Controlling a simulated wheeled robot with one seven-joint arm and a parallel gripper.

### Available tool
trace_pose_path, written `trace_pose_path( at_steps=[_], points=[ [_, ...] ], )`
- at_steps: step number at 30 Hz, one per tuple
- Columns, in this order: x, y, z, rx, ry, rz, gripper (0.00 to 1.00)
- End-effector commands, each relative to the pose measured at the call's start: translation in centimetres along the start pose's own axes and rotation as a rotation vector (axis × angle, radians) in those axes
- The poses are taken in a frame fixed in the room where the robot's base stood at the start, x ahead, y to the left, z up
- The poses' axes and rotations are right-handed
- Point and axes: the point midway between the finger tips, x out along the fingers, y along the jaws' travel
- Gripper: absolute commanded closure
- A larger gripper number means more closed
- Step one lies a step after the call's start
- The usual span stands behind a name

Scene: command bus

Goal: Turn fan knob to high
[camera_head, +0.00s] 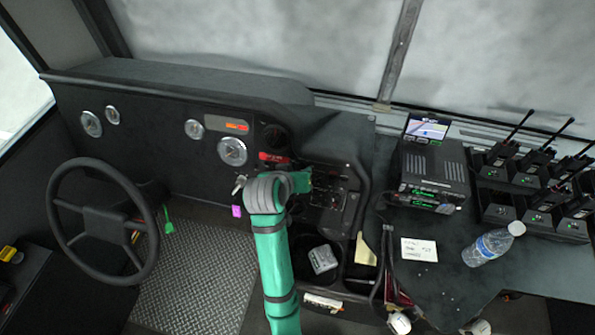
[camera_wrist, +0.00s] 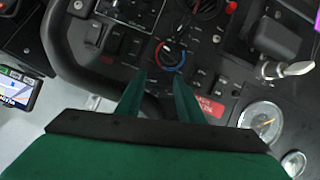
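The dark control panel (camera_head: 335,190) with switches and knobs is on the dashboard right of the gauges. In the wrist view, a round knob with a red and blue ring (camera_wrist: 170,55) lies just beyond my fingertips. I cannot tell from its markings whether this is the fan knob. My gripper (camera_wrist: 159,78) is open, with its two green fingers apart and nothing visible between them. The fingertips are close to the panel, and contact cannot be told. In the head view my gripper (camera_head: 303,181) reaches the panel's left side, partly hidden by my wrist.
Rocker switches (camera_wrist: 115,42) and a curved black rail (camera_wrist: 60,45) lie left of the knob in the wrist view. A silver key or lever (camera_wrist: 287,69) sticks out at right. The steering wheel (camera_head: 55,190), radio (camera_head: 433,175) and water bottle (camera_head: 493,244) stand farther away.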

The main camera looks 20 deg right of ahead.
Motion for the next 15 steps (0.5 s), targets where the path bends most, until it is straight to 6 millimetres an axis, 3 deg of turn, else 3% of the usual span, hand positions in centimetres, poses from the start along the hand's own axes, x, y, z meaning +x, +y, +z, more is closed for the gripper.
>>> trace_pose_path(
  at_steps=[10, 15],
  points=[
    [-0.1, 0.0, -0.1, -0.001, 0.004, -0.001, 0.55],
    [-1.6, -0.1, -0.2, -0.001, 0.006, -0.001, 0.55]
  ],
)
